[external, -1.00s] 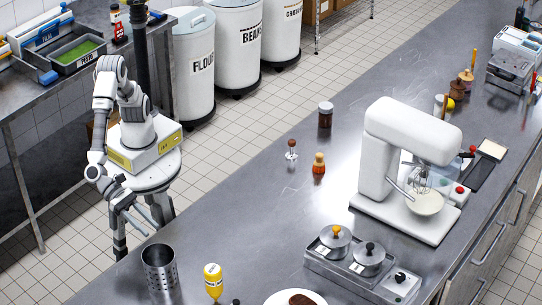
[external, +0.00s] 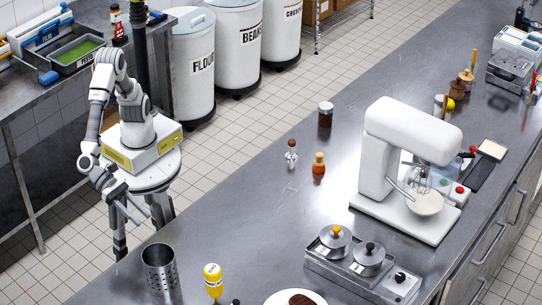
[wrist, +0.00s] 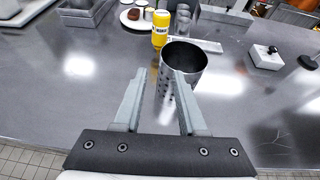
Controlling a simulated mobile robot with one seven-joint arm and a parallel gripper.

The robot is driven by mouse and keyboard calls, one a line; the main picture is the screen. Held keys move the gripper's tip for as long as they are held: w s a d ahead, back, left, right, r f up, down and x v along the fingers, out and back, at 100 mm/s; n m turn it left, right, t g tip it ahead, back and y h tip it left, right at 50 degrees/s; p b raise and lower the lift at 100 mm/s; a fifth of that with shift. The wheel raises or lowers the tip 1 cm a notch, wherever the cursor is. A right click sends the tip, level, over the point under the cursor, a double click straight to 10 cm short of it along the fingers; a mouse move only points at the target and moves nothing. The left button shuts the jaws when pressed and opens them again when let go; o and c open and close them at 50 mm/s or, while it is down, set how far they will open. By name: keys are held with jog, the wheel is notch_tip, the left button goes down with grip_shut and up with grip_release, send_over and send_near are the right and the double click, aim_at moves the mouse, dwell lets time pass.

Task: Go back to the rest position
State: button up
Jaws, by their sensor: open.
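My gripper (external: 130,210) hangs low at the left end of the steel counter (external: 260,215) in the external view, beside the perforated steel cylinder and apart from it. In the wrist view my gripper (wrist: 158,88) shows two grey fingers spread apart with nothing held between them. The perforated cylinder (wrist: 182,62) stands upright on the counter beyond the fingertips. It also shows at the bottom of the external view (external: 159,268). My arm is folded beside its white and yellow base.
A yellow bottle (external: 213,280) and a white plate (external: 275,299) with brown food stand right of the cylinder. A white mixer (external: 385,150), lidded pots (external: 337,237) and small jars (external: 325,114) are farther along. The counter's middle left is clear.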

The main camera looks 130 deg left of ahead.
jog(key=s+a+r+n+g+y+p, duration=0.1)
jog(key=a+r+n+g+y, duration=0.15)
jog(key=a+n, duration=0.9)
jog(key=s+a+r+n+g+y+p, duration=0.15)
jog(key=a+r+n+g, duration=0.3)
jog(key=a, duration=1.45)
jog(key=s+a+r+n+g+h+p, duration=0.1)
jog(key=s+a+n+g+h, duration=0.1)
jog(key=s+a+n, duration=0.9)
jog(key=s+d+n+t+h+b, duration=0.1)
jog(key=s+d+n+h, duration=0.1)
jog(key=s+n, duration=0.6)
jog(key=shift+s+d+f+h, duration=0.2)
jog(key=shift+d+f+h, duration=0.05)
jog(key=shift+f+h, duration=0.15)
